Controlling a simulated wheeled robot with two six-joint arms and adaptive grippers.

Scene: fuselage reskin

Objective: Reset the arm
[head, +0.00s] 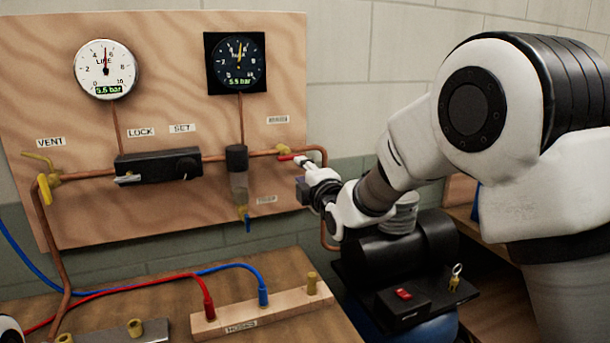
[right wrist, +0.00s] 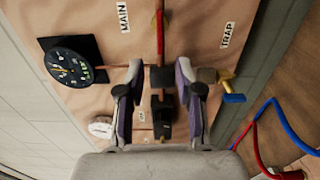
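My right gripper (head: 304,178) is in front of the wood panel (head: 60,110), just right of the filter bowl (head: 239,185) and below the red valve handle (head: 286,157). In the right wrist view its two fingers (right wrist: 159,78) are spread apart, with nothing held between them. The red handle (right wrist: 160,34) shows beyond the fingertips, by the MAIN label (right wrist: 123,17). The blue drain handle (right wrist: 234,98) is right of the fingers, by the TRAP label (right wrist: 226,35). My left gripper is not in view.
Gauges (head: 106,69) (head: 238,63) hang on the panel. Red and blue hoses (head: 130,284) cross the bench toward a wooden hose block (head: 275,309).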

